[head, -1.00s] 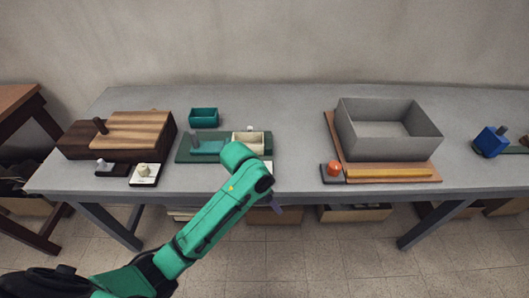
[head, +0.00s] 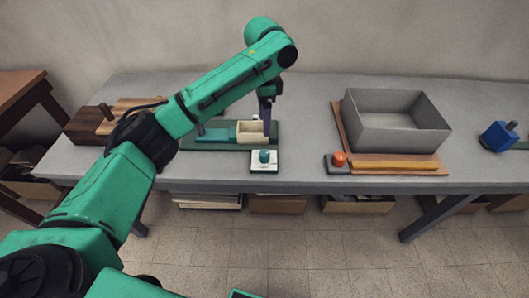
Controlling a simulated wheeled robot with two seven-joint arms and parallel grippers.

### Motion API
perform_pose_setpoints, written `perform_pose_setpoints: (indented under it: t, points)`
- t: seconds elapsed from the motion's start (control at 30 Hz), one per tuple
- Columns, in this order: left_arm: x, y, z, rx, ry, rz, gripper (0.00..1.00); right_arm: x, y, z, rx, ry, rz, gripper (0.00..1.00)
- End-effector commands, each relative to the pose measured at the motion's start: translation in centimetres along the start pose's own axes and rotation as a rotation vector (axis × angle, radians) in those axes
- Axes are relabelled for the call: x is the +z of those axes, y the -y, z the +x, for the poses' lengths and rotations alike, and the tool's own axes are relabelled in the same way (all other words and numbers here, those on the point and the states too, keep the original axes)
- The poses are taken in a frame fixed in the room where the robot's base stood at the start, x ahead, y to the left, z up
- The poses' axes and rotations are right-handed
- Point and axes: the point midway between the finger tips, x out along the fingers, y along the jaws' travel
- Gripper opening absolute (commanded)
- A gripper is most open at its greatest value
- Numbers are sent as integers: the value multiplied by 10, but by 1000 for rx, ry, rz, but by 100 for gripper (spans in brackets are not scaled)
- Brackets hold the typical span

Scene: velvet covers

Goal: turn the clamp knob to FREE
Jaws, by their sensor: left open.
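A teal knob (head: 264,156) stands on a small white plate at the table's front edge, in front of a green board (head: 225,146). An orange-red knob (head: 339,159) sits on a dark block farther right. Which one is the clamp knob I cannot tell, since the markings are too small to read. My left gripper (head: 267,130) points down just behind and above the teal knob, over the front of a cream box (head: 246,131). It is open with nothing visible between its fingers. My right gripper is out of view.
A grey open bin (head: 396,138) stands on a brown board at the right, with an orange-yellow bar (head: 397,164) before it. A blue block (head: 496,138) lies farther right. My left arm hides part of the wooden blocks (head: 83,126) at the left. The table between is clear.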

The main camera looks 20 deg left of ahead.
Motion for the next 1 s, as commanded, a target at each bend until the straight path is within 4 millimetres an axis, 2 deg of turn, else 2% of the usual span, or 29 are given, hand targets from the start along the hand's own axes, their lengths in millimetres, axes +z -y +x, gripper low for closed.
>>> perform_pose_setpoints:
  t: [0.17,0.4,0.6,0.73,0.93,0.97,1.0]
  points:
    - [1,-1,28,5,3,0,74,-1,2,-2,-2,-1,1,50]
    - [0,-1,93,3,3,0,74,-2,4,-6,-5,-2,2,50]
    - [0,-1,134,2,0,0,74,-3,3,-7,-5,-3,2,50]
    - [0,0,143,-1,-1,0,74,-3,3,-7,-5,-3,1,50]
    - [-1,-1,144,-1,-2,1,74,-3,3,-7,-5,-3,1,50]
    - [-1,-1,144,-1,-2,1,70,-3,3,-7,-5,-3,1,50]
    - [-1,-1,144,-1,-2,1,55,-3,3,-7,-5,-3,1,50]
